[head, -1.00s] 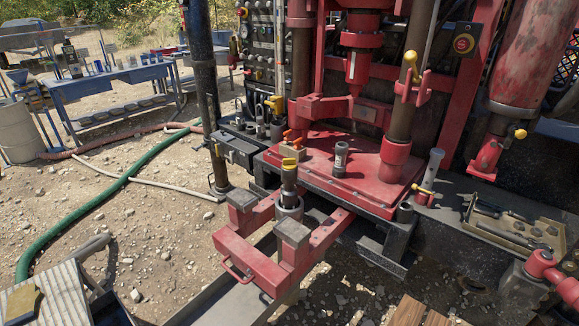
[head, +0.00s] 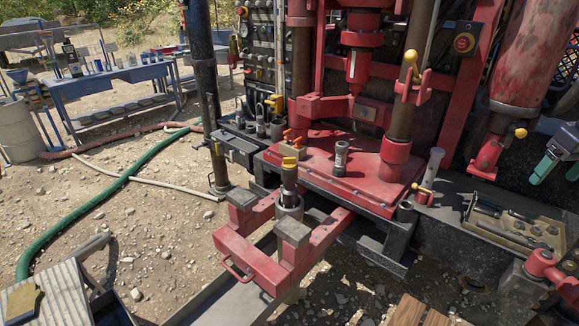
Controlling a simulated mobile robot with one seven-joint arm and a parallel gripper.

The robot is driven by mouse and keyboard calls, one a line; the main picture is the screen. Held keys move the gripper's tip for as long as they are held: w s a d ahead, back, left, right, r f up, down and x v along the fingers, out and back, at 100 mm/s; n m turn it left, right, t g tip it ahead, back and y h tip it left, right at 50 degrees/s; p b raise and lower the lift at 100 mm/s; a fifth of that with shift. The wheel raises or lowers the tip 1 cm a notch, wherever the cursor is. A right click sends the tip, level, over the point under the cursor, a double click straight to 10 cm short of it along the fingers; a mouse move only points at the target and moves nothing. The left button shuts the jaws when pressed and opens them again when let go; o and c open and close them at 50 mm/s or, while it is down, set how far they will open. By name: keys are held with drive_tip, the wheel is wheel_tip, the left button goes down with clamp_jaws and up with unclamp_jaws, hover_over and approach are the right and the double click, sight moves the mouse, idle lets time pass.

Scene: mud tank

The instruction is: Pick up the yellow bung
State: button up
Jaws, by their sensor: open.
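A small yellow piece (head: 289,162), which looks like the bung, sits on top of a dark upright pipe (head: 289,178). The pipe stands in the red forked frame (head: 252,262) in front of the red deck. It is too small to tell how the yellow piece is seated. My gripper (head: 553,178) shows at the right edge with teal fingers pointing down and left. It is open, empty and far to the right of the yellow piece. The frame edge cuts off part of it.
A tan block (head: 294,151) and an orange piece (head: 292,136) are just behind the yellow piece. Another yellow-topped fitting (head: 275,103) stands in the rack behind. A dark cylinder (head: 341,158) stands on the red deck (head: 318,172). A tool tray (head: 472,222) lies at right.

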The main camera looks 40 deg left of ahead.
drive_tip(key=w+a+f+n+g, duration=0.1)
drive_tip(key=w+a, duration=0.1)
drive_tip(key=a, duration=1.4)
drive_tip(key=w+a+f+n+g, duration=0.1)
drive_tip(key=w+a+n, duration=0.15)
drive_tip(key=a, duration=1.35)
drive_tip(key=w+a+f+n+g, duration=0.1)
drive_tip(key=w+a, duration=0.2)
drive_tip(key=a, duration=1.2)
drive_tip(key=m+t, duration=0.2)
drive_tip(key=m, duration=0.2)
approach(290, 158)
drive_tip(key=f, duration=0.6)
drive_tip(key=w+a+f, duration=0.1)
drive_tip(key=f, duration=0.3)
drive_tip(key=shift+c, duration=0.3)
drive_tip(key=c, duration=1)
